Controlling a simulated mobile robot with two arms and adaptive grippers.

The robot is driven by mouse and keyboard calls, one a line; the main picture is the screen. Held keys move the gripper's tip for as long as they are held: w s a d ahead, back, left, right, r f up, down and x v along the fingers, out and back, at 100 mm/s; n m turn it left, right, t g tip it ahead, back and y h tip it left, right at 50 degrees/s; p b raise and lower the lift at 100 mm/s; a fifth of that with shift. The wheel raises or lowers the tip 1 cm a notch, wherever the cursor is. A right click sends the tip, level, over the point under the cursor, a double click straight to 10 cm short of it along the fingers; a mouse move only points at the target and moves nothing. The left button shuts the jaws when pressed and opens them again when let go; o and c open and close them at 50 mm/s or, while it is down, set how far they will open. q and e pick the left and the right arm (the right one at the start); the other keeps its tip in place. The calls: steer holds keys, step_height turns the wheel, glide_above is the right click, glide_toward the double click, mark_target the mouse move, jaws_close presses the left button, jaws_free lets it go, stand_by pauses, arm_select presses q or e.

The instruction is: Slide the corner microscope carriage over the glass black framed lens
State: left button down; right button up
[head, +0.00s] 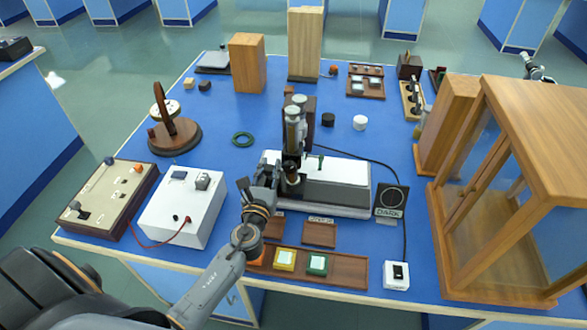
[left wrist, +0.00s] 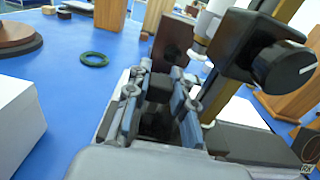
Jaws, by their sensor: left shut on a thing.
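The microscope (head: 294,128) stands upright on a long white-and-grey base (head: 335,182) in the middle of the blue bench. Its black carriage block with a round knob (left wrist: 283,66) is close at the upper right in the left wrist view. My left gripper (head: 268,178) is at the left end of the base, beside the microscope's foot. In the left wrist view its fingers (left wrist: 158,100) are shut on a dark part, seemingly of the carriage; the exact contact is partly hidden. I cannot make out a black framed lens for certain.
A brown tray (head: 345,270) with orange, yellow and green framed pieces lies in front. A white box (head: 182,215) and a switch panel (head: 108,200) stand left. A black plate marked "DARK" (head: 391,200) and a glass-fronted wooden cabinet (head: 520,190) stand right. A green ring (head: 242,139) lies behind.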

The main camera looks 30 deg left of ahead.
arm_select(q)
steer(key=shift+s+a, duration=0.15)
steer(key=shift+a, duration=0.4)
steer(key=shift+s+a, duration=0.15)
steer(key=shift+a, duration=0.35)
arm_select(e)
steer(key=shift+a, duration=0.35)
steer(key=shift+w, duration=0.1)
arm_select(q)
steer(key=c, duration=1.1)
jaws_free()
steer(key=shift+s+f, duration=0.1)
steer(key=shift+s, duration=0.1)
steer(key=v, duration=1.1)
steer(key=shift+s+d, duration=0.1)
steer(key=shift+s, duration=0.2)
arm_select(e)
steer(key=shift+d, duration=0.2)
